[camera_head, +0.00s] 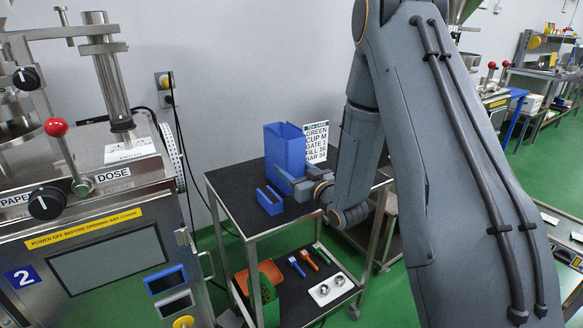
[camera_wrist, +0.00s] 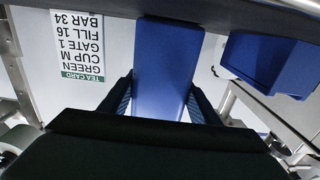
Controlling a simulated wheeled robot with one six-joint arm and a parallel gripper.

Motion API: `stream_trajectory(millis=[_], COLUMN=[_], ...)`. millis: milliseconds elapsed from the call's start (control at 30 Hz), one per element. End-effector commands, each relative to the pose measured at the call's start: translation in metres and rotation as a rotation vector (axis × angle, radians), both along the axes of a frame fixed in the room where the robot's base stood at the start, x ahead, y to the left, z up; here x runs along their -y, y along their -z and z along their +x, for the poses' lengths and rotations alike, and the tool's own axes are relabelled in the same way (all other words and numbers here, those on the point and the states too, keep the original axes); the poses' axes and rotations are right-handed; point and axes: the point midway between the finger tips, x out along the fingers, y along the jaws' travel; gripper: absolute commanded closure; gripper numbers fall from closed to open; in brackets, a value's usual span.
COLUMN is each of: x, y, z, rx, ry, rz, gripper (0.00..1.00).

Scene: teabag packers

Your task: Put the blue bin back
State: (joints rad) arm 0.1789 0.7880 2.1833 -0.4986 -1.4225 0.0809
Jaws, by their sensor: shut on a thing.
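The tall blue bin (camera_head: 284,146) is upright at the back of the black top of a metal cart (camera_head: 238,200). In the wrist view, the blue bin (camera_wrist: 168,65) shows as a blue face between the two dark fingers. My gripper (camera_head: 298,186) is at the bin's low front side and is shut on it. In the wrist view my gripper (camera_wrist: 160,98) has one finger on each side of the blue part. Whether the bin's base touches the cart top is unclear.
A small open blue tray (camera_head: 269,201) stands left of the gripper; it also shows in the wrist view (camera_wrist: 265,65). A white tea card (camera_head: 316,140) stands right behind the bin. The dosing machine (camera_head: 100,240) stands left.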

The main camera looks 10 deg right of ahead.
Motion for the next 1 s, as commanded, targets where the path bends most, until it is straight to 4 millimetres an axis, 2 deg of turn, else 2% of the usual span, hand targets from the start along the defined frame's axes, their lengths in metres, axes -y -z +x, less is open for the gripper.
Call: stream_trajectory(millis=[333, 367, 433, 833, 1000], x=[0.000, 0.000, 0.000, 0.000, 0.009], y=[0.003, 0.003, 0.002, -0.002, 0.000], z=[0.001, 0.000, 0.000, 0.000, -0.023], rx=[0.002, 0.000, 0.000, 0.001, 0.000], ry=[0.000, 0.000, 0.000, 0.000, 0.003], rz=[0.001, 0.000, 0.000, 0.000, 0.001], gripper=[0.85, 0.39, 0.27, 0.25, 0.25])
